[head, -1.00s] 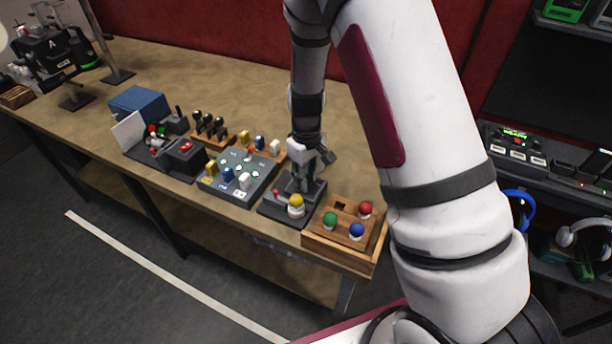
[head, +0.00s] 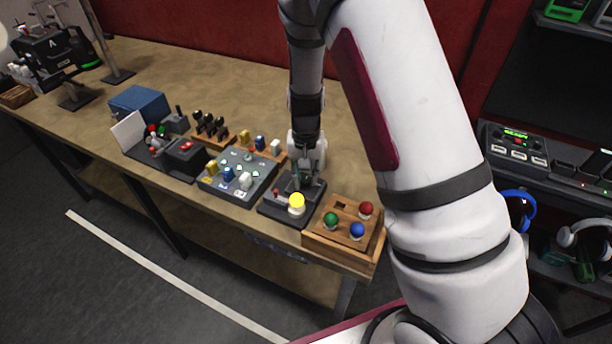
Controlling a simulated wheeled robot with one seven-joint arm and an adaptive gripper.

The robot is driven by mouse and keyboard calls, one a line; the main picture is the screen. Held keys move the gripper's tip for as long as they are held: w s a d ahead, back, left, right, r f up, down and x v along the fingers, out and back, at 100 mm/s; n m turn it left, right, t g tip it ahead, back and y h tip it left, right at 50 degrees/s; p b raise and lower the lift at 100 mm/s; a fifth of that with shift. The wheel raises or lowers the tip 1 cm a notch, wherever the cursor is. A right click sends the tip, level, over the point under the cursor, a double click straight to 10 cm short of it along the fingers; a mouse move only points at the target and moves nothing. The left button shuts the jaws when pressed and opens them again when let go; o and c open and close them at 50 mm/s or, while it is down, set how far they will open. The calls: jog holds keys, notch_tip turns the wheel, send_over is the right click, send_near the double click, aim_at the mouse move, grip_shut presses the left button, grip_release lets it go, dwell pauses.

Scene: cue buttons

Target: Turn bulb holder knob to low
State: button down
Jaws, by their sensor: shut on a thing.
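The bulb holder (head: 273,209) is a dark base on the workbench with a yellow bulb (head: 297,201) at its front that looks brightly lit. A small red part (head: 276,193) shows on its left side. My gripper (head: 301,182) points down over the back of the holder, behind the bulb. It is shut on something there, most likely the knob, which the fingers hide. The knob's setting cannot be read.
A wooden box (head: 318,245) with red, green and blue bulbs stands just right of the holder. A grey panel (head: 213,188) with coloured switches is close on the left. Further left are black levers (head: 210,124) and a blue box (head: 137,102). The bench behind is clear.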

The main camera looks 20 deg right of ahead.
aim_at(306, 180)
jog(key=shift+m, duration=0.8)
jog(key=c, duration=1.3)
grip_release()
jog(key=shift+c, duration=0.2)
notch_tip(306, 180, up, 12)
